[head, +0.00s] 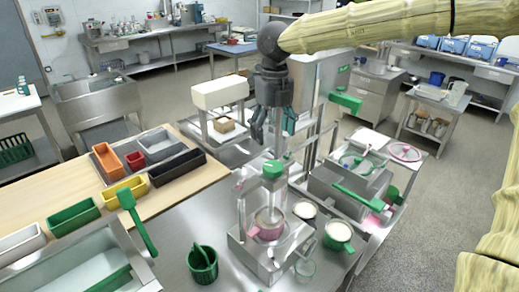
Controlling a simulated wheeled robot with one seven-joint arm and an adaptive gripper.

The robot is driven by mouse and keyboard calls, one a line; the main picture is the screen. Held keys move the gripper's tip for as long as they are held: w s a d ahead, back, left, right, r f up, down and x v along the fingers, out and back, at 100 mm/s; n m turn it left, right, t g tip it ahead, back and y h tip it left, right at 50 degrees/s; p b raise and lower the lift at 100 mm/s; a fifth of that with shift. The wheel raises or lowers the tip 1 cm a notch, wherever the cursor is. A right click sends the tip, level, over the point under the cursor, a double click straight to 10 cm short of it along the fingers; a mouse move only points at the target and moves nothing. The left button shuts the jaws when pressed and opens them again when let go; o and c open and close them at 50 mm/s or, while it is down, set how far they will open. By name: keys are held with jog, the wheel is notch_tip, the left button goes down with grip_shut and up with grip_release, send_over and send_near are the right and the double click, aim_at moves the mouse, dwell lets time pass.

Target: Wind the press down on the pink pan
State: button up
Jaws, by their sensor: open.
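The pink pan (267,231) sits low inside a metal press frame on the steel table, with its handle toward the left. The press (241,207) has upright posts and a green knob (272,169) at its top. My gripper (273,138) hangs from the arm above and slightly behind the knob in the picture, fingers pointing down and apart. It holds nothing that I can see. Whether the fingers touch the knob cannot be told, but a gap seems to show.
A green cup (202,264) stands left of the press, and a green pan (338,236) with pale contents stands right. A clear glass (305,267) is near the front. Metal machines with green handles (358,197) crowd the right.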

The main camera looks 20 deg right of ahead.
aim_at(272, 164)
jog(key=s+f+p, duration=0.1)
jog(key=s+f, duration=0.1)
jog(key=s+f+p, duration=0.1)
jog(key=s+f, duration=0.1)
jog(key=shift+f+p, duration=0.3)
jog(key=w+f, duration=0.2)
jog(key=w+f+p, duration=0.1)
jog(key=w+f, duration=0.1)
jog(key=f, duration=0.1)
jog(key=shift+w+f, duration=0.15)
jog(key=shift+f, duration=0.1)
jog(key=shift+s, duration=0.3)
jog(key=shift+s+r, duration=0.25)
jog(key=shift+s, duration=0.35)
jog(key=shift+s+r, duration=0.25)
jog(key=shift+s, duration=0.35)
jog(key=shift+w+a+f, duration=0.1)
jog(key=shift+w+f, duration=0.4)
jog(key=shift+w, duration=0.25)
jog(key=c, duration=0.5)
jog(key=shift+w+f, duration=0.1)
jog(key=shift+w, duration=0.2)
jog(key=c, duration=0.4)
jog(key=shift+s+r, duration=0.2)
jog(key=shift+s, duration=0.1)
jog(key=shift+c, duration=0.6)
